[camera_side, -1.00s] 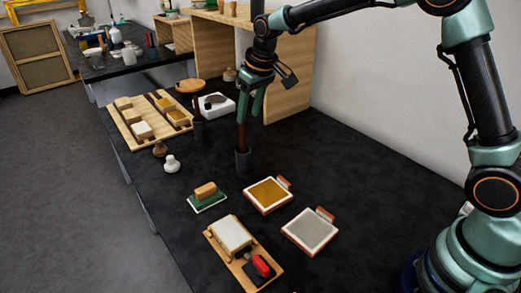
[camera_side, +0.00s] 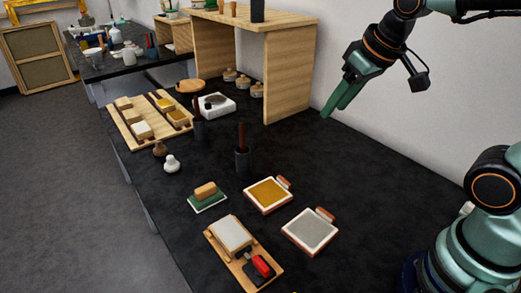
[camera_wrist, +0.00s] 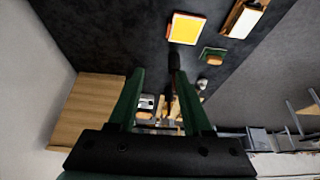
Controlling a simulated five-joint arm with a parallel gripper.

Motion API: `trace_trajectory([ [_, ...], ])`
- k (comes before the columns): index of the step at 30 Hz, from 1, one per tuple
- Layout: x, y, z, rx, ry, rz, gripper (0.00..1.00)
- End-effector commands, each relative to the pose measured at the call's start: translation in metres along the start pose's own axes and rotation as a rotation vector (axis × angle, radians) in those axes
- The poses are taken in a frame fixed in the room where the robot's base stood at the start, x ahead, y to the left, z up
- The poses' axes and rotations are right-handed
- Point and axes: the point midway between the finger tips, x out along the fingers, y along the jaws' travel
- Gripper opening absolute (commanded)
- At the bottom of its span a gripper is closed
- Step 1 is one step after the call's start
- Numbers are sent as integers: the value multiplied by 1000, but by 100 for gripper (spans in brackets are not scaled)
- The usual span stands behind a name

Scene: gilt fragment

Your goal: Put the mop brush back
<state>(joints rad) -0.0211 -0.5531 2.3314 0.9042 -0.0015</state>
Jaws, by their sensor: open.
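The mop brush (camera_side: 242,137), with a reddish-brown handle, stands upright in a dark cup (camera_side: 243,159) near the middle of the black table. Its lower part is hidden inside the cup. My gripper (camera_side: 331,112) is open and empty, apart from the brush, above and to its right. In the wrist view my gripper (camera_wrist: 160,72) shows two green fingers spread, with nothing held between them. A second dark cup (camera_side: 200,131) with a brown-handled tool stands farther back on the left.
A gold tile (camera_side: 269,193), a grey tile (camera_side: 311,230) and a green pad with a tan block (camera_side: 206,194) lie in front. A board with a red-handled tool (camera_side: 240,252) is nearest. A wooden shelf (camera_side: 291,75) stands behind. The table right of the cup is clear.

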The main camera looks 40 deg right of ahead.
Motion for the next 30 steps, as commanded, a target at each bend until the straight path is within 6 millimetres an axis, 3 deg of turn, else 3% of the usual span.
trace_trajectory([
  [3,-3,4,23,13,23,6,49],
  [9,-2,6,39,21,33,10,49],
  [30,-2,6,39,20,32,10,49],
])
